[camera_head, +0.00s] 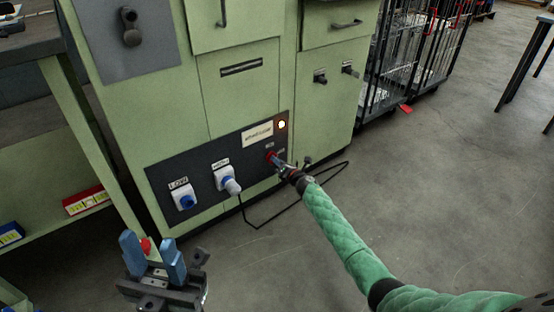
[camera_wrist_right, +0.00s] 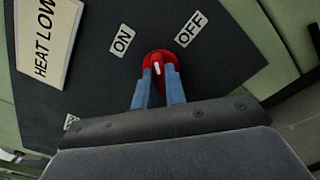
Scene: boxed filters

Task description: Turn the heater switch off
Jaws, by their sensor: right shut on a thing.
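The red heater switch (camera_head: 270,155) sits on the dark panel (camera_head: 205,170) of the green cabinet. In the right wrist view the switch (camera_wrist_right: 160,58) has a white mark, between an ON label (camera_wrist_right: 122,41) and an OFF label (camera_wrist_right: 190,29). The mark points roughly between the labels. My right gripper (camera_wrist_right: 158,84) is shut on the switch, one blue finger on each side; its fingertips partly hide the switch in the head view (camera_head: 278,162). A round lamp (camera_head: 282,124) above the switch glows. My left gripper (camera_head: 153,252) is open, low in front of the cabinet.
A shelf (camera_head: 75,170) with small boxes stands at left. Wire cages (camera_head: 415,50) stand at the back right.

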